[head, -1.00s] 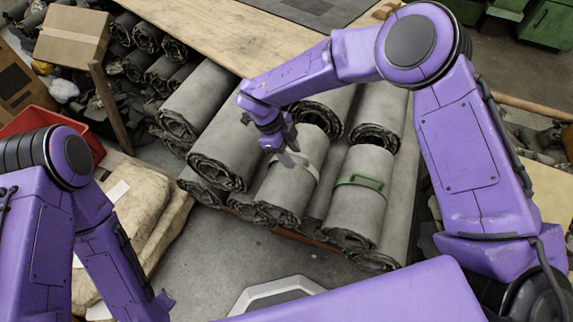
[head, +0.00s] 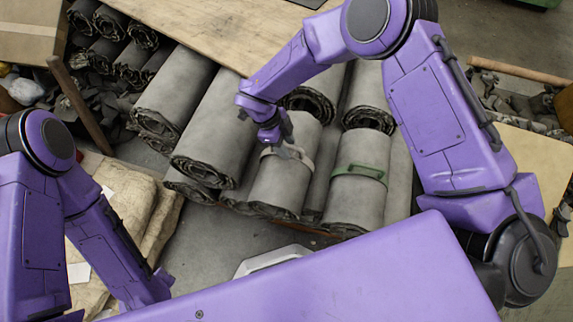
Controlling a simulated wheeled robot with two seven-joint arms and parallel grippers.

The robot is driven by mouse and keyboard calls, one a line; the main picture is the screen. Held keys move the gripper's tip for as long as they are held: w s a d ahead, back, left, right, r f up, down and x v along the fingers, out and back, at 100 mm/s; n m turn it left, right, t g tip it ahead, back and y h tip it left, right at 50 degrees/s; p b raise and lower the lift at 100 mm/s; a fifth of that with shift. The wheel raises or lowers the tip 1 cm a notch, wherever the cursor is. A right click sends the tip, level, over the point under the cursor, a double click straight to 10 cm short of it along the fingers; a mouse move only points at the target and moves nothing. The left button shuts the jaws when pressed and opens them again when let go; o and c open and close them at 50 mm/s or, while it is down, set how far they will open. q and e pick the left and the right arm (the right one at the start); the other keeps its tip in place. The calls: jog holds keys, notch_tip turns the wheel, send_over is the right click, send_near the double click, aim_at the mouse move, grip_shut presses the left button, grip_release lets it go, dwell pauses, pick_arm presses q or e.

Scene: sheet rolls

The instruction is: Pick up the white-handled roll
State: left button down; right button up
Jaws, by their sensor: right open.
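The white-handled roll (head: 281,186) is a grey rolled sheet with a pale band and handle (head: 297,154) around its upper part. It lies among other grey rolls in the middle of the head view. My right gripper (head: 284,150) is open at the pale handle, with its fingers overlapping it in the picture. I cannot tell whether the fingers touch the handle or straddle it. The gripper and wrist hide part of the band. My left arm is at the lower left, and its gripper's fingers cannot be made out.
A similar roll with a green handle (head: 359,171) lies just to the right. More grey rolls (head: 211,138) lie close on the left. A wooden board (head: 190,22) is behind, and brown sacks (head: 125,205) lie at the left. Bare floor (head: 205,240) shows in front.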

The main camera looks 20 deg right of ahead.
jog(key=shift+d+f, duration=0.1)
jog(key=shift+f, duration=0.3)
jog(key=shift+s, duration=0.1)
grip_shut()
jog(key=shift+r, duration=0.15)
jog(key=shift+r, duration=0.1)
